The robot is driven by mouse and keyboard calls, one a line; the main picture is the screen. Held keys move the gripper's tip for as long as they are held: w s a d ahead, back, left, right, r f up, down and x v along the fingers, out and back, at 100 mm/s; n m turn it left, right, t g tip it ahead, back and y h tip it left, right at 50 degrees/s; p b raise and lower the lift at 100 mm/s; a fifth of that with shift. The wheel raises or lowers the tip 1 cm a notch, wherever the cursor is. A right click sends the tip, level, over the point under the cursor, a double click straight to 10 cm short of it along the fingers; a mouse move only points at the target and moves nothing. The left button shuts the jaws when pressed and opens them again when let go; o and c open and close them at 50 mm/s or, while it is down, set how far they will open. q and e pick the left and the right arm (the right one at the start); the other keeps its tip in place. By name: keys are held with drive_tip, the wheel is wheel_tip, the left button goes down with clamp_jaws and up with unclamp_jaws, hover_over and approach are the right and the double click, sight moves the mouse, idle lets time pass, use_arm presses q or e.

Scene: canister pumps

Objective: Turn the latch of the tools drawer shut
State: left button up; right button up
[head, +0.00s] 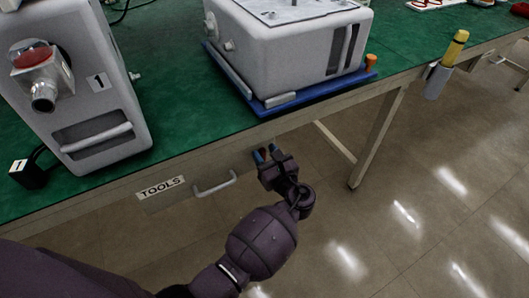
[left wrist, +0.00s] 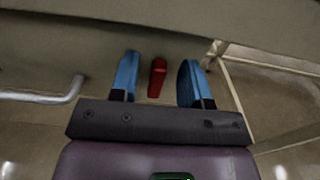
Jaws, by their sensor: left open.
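The tools drawer (head: 150,203) is under the front edge of the green table, with a TOOLS label (head: 161,187) and a grey handle (head: 214,186). The handle also shows at the left of the left wrist view (left wrist: 48,98). The red latch (left wrist: 157,77) stands upright in the left wrist view, between the two blue fingers and nearer the left one, with gaps on both sides. My left gripper (head: 265,154) is open, right of the handle at the table's front. I cannot make out the latch in the head view. My right gripper is not in view.
A grey pump housing (head: 100,90) marked 1 stands at the table's left. Another grey unit (head: 285,50) sits on a blue tray (head: 315,92). A yellow-handled tool (head: 455,48) sits in a holder at the table edge. Open floor lies right of my arm.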

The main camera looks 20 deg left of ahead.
use_arm(q)
clamp_jaws()
